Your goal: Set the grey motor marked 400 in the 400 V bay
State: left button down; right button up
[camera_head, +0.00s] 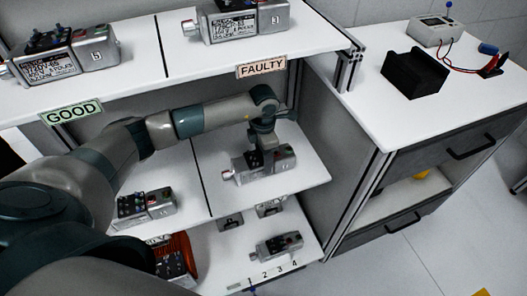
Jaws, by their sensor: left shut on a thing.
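My left gripper (263,147) reaches over the right half of the middle shelf (308,175). It is shut on a grey motor (284,161), whose dark terminal block is partly hidden by the fingers. The motor is at or just above the shelf surface; I cannot tell if it touches. Its marking is too small to read. Another grey motor (160,203) lies on the left half of that shelf, beyond a black dividing line. I cannot read a 400 V bay label; my arm covers part of the shelves. My right gripper is not in view.
The top shelf holds two motors (95,52) (268,20) above GOOD (72,113) and FAULTY (262,67) labels. A motor (279,245) lies on the bottom shelf by numbers 1 to 4. A bench (365,110) at right carries a black cradle (414,73) and a meter (436,30).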

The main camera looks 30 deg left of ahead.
pick_arm(q)
jog(key=shift+w, duration=0.2)
jog(key=shift+a+f, duration=0.1)
jog(key=shift+f, duration=0.05)
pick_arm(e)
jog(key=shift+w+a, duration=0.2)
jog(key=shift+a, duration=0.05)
pick_arm(q)
jog(key=c, duration=1.1)
grip_release()
jog(key=shift+f, duration=0.25)
jog(key=o, duration=0.4)
jog(key=shift+s+r, duration=0.1)
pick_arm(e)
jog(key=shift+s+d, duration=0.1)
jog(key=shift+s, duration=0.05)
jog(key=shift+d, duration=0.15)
